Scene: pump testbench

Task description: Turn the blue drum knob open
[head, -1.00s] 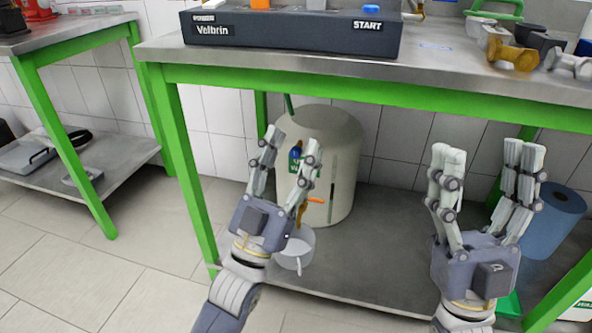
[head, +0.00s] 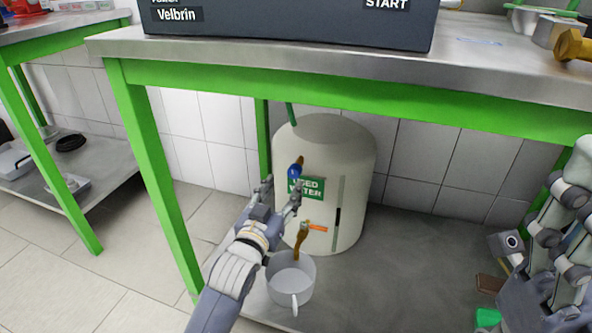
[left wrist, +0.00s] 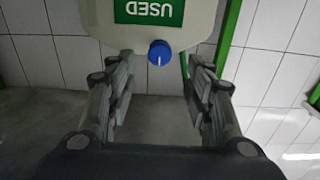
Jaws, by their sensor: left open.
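The blue knob (head: 295,171) is on the upper front of the pale drum (head: 327,150), beside the green "USED WATER" label (head: 308,187). My left gripper (head: 282,188) is open, just below and in front of the knob, apart from it. In the left wrist view the blue knob (left wrist: 160,53) with its white mark shows upside down, beyond and between the open fingers (left wrist: 158,80). My right gripper (head: 560,200) is at the right edge, partly cut off; its fingers point up and its opening is unclear.
An orange-handled tap (head: 315,228) sits low on the drum, with a white mug (head: 291,278) below it. The green table frame (head: 350,98) passes above. The lower shelf (head: 400,270) is mostly clear right of the drum.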

